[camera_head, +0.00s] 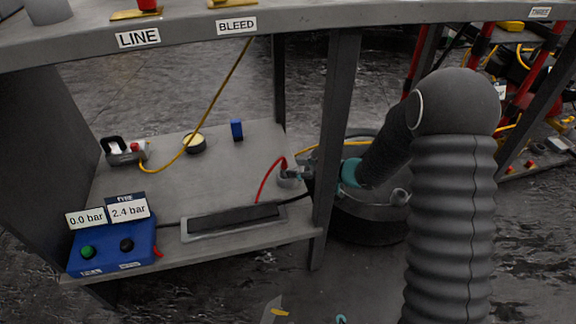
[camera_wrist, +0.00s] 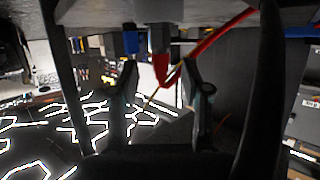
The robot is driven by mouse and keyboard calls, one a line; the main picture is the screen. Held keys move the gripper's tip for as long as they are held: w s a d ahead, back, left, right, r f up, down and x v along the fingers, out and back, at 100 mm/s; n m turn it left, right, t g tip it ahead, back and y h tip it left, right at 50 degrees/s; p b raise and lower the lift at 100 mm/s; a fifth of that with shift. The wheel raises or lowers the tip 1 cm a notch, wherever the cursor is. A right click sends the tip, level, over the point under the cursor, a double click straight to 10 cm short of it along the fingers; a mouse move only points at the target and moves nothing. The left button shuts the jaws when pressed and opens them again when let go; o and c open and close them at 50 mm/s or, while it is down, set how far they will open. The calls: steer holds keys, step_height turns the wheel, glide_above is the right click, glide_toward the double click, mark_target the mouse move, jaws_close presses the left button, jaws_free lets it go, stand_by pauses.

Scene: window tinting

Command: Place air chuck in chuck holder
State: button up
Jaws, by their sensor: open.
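The air chuck, with a grey body and red end (camera_wrist: 160,66), shows between my fingertips in the wrist view. A red hose (camera_head: 267,180) arches up to it from the lower shelf. A small grey round holder (camera_head: 290,181) stands at the shelf's right side, beside the post; the chuck appears to be at it, but how deeply it sits is hidden. My gripper (camera_head: 298,172) reaches in from the right. In the wrist view my fingers (camera_wrist: 160,84) are spread on either side of the chuck with gaps.
The lower shelf (camera_head: 220,165) bears a blue gauge box (camera_head: 112,246), a grey tray (camera_head: 186,228), a blue block (camera_head: 237,130) and a round gauge (camera_head: 194,143). A table post (camera_head: 338,120) stands close to my arm. A dark tyre (camera_head: 366,226) lies below it.

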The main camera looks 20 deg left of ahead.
steer(key=v, duration=0.7)
steer(key=shift+p, duration=0.45)
steer(key=w+d+r+m+t+h, duration=0.4)
steer(key=w+d+r+t+h, duration=0.15)
steer(key=d+r, duration=0.5)
steer(key=s+d+r+m+t+h, duration=0.3)
steer(key=d+r+m+h, duration=0.15)
steer(key=d+r, duration=0.35)
steer(key=s+d+r+m+g+h, duration=0.25)
steer(key=s+d, duration=0.25)
steer(key=s, duration=0.5)
steer(key=s+d+r+m+g+h, duration=0.1)
steer(key=s+d+m+h, duration=0.2)
steer(key=s, duration=0.7)
steer(key=s+f+m+g+y, duration=0.1)
steer(key=s+g+y, duration=0.1)
steer(key=s, duration=0.8)
steer(key=shift+a+f+g, duration=0.25)
steer(key=shift+a+g, duration=0.05)
steer(key=shift+a, duration=0.05)
steer(key=shift+y, duration=0.25)
